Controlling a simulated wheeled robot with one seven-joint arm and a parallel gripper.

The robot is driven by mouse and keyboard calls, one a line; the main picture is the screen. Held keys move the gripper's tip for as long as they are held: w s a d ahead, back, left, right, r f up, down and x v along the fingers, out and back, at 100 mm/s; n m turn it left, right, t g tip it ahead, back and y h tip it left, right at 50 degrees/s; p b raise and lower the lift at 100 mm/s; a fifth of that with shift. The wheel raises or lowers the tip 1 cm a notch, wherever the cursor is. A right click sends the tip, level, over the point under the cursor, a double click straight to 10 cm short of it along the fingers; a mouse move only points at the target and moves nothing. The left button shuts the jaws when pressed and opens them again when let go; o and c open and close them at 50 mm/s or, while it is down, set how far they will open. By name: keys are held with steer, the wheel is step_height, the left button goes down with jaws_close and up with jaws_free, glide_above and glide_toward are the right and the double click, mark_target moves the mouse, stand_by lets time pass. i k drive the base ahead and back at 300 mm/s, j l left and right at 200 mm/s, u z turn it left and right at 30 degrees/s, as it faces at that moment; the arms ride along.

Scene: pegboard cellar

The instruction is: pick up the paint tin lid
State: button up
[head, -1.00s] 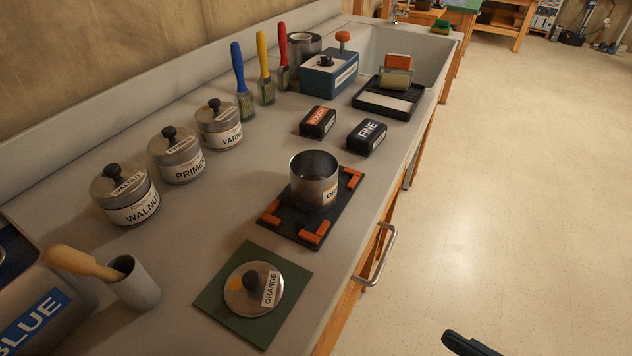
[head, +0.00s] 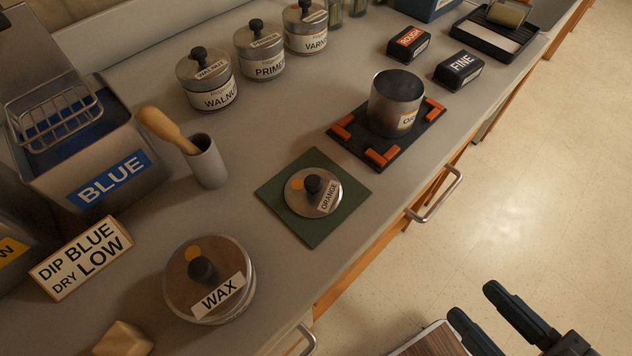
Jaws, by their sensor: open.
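The paint tin lid (head: 299,196) is a round metal disc with a black knob and an ORANGE label. It lies flat on a green square mat (head: 313,229) on the grey counter. An open metal tin (head: 392,103), its label partly turned away, stands on a black board with orange corner pieces (head: 358,151), behind and right of the lid. My gripper (head: 482,311) is at the bottom right, over the floor beyond the counter's edge. Its dark fingers are apart and empty, well away from the lid.
A lidded WAX tin (head: 243,302) stands in front left of the mat. A grey cup with a wooden-handled tool (head: 208,163) and a BLUE tank (head: 143,187) are left. Lidded WALNUT (head: 221,95), PRIMER and VARNISH tins stand behind. Drawer handles (head: 440,199) jut from the counter front.

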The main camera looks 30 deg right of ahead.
mark_target(313, 192)
steer(key=l+u, duration=0.1)
steer(key=u, duration=0.3)
steer(key=l+u, duration=0.15)
steer(key=u, duration=0.2)
steer(key=k+l+u, duration=0.1)
steer(key=u, duration=0.7)
steer(key=k+l, duration=0.15)
steer(key=l, duration=0.15)
steer(key=i, duration=0.35)
